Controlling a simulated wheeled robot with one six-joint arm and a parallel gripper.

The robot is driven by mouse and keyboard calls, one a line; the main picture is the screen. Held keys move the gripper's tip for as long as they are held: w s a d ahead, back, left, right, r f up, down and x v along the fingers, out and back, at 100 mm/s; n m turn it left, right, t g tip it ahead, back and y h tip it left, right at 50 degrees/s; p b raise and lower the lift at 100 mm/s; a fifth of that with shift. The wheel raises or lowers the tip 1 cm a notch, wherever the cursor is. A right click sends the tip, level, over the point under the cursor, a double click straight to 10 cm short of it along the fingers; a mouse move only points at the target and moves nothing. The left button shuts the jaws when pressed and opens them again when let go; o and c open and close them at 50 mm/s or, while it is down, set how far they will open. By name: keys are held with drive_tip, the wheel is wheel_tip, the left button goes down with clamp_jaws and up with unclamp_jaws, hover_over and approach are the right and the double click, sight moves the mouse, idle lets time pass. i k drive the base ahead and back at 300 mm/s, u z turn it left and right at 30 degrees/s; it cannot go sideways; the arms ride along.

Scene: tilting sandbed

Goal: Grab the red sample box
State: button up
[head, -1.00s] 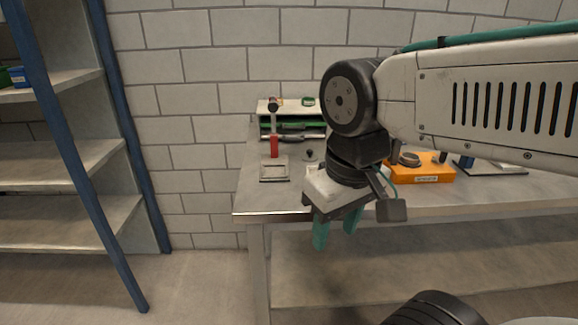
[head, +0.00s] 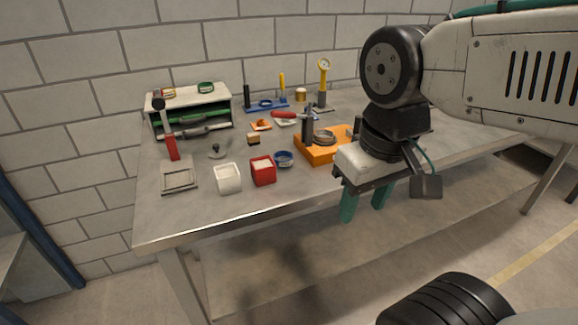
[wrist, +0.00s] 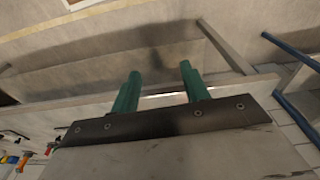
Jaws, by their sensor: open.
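The red sample box (head: 263,170) stands on the metal workbench (head: 200,222) near its front edge, in the head view. It is a small open-topped box with pale contents. The fingers also show in the wrist view (wrist: 158,88), where I cannot make out the red box.
An orange block (head: 318,154) with a ring and post stands between the red box and my gripper. A square frame (head: 179,178), a red-handled hammer-like tool (head: 172,148) and a drawer cabinet (head: 192,112) are at the left. The bench's front left corner is bare.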

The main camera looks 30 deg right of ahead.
sight(263, 169)
drive_tip(key=u, duration=2.45)
drive_tip(key=i, duration=1.8)
drive_tip(key=z, duration=3.2)
